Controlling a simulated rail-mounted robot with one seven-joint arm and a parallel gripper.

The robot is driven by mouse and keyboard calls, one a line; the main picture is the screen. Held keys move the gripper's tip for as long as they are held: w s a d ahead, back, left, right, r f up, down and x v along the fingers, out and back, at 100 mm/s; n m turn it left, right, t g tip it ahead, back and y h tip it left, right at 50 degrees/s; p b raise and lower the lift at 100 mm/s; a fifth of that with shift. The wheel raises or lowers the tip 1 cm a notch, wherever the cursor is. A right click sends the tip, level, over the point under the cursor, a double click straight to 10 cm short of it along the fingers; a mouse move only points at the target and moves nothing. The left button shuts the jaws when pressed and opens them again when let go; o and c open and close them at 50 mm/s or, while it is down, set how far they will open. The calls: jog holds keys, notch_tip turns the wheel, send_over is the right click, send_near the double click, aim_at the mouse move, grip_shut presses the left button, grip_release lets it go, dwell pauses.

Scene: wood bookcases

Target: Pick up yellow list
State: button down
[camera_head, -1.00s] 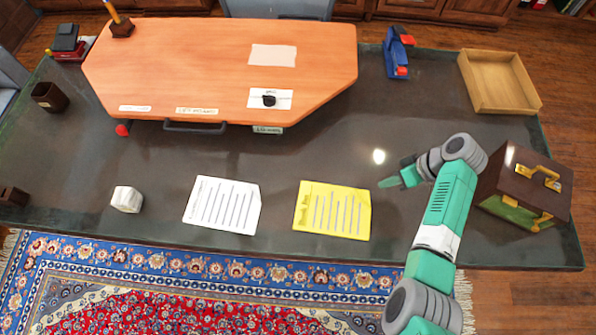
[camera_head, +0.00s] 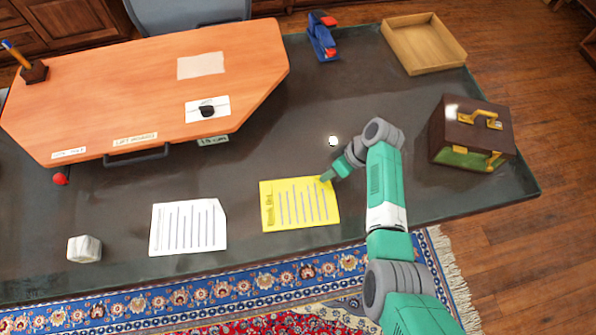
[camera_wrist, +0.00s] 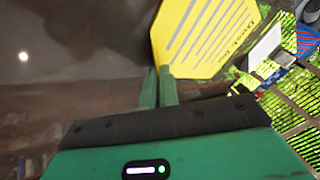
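The yellow list (camera_head: 300,204) is a flat sheet with dark lines, lying near the front edge of the dark table, right of a white list (camera_head: 188,227). My gripper (camera_head: 327,178) is at its upper right corner. In the wrist view the two green fingers of my gripper (camera_wrist: 158,70) are close together, with the edge of the yellow list (camera_wrist: 205,35) at their tips. They look shut on that corner, though the contact is partly hidden. The sheet shows no clear lift off the table.
A brown case (camera_head: 470,135) stands right of my arm. A wooden tray (camera_head: 424,45) and a blue stapler-like object (camera_head: 322,38) are at the back. An orange board (camera_head: 150,85) covers the left side. A white block (camera_head: 84,249) is at front left. The table's middle is clear.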

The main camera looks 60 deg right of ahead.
dwell(0.3)
notch_tip(320, 180, up, 4)
jog(key=shift+f+p, duration=0.2)
jog(key=shift+p, duration=0.55)
jog(key=shift+s+a+r+p, duration=0.2)
jog(key=shift+s+a+p, duration=0.1)
jog(key=shift+s+a, duration=0.15)
jog(key=s+a+p, duration=0.1)
jog(key=s+a, duration=0.2)
jog(key=s+a+p, duration=0.1)
jog(key=s+a, duration=0.2)
jog(key=a, duration=0.1)
jog(key=s+a+r+p, duration=0.1)
jog(key=s+a, duration=0.3)
jog(key=shift+w, duration=0.15)
